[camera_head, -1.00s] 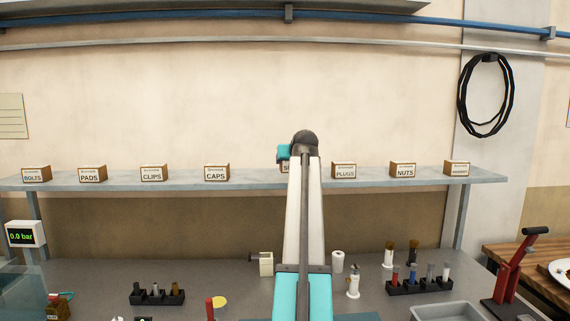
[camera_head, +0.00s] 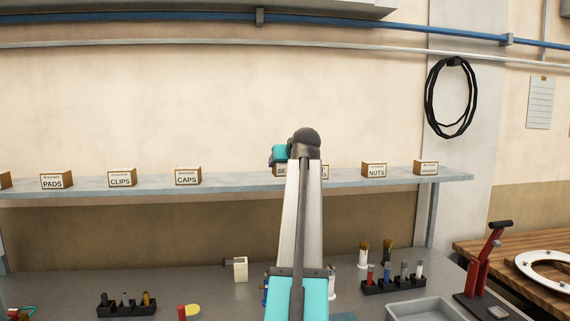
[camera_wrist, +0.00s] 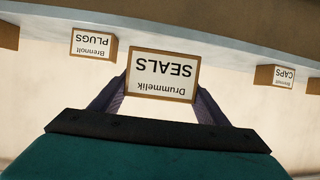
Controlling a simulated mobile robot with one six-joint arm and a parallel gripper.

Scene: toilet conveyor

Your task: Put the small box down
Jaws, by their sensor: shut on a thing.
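The small box (camera_wrist: 165,75) is brown with a white front reading "Drummelik SEALS". In the wrist view, which is upside down, it sits between the two fingers of my gripper (camera_wrist: 160,98), which are shut on its sides. In the head view the box (camera_head: 281,171) shows at shelf height, partly hidden behind my arm. The wrist view shows it overlapping the edge of the shelf (camera_wrist: 225,42); I cannot tell whether its base touches the shelf.
The wall shelf (camera_head: 225,183) carries other labelled boxes. PLUGS (camera_wrist: 93,43) and CAPS (camera_wrist: 274,76) flank the held box, with PLUGS closer. NUTS (camera_head: 374,170) stands farther right. Below is a bench with a grey tray (camera_head: 425,308) and tool racks.

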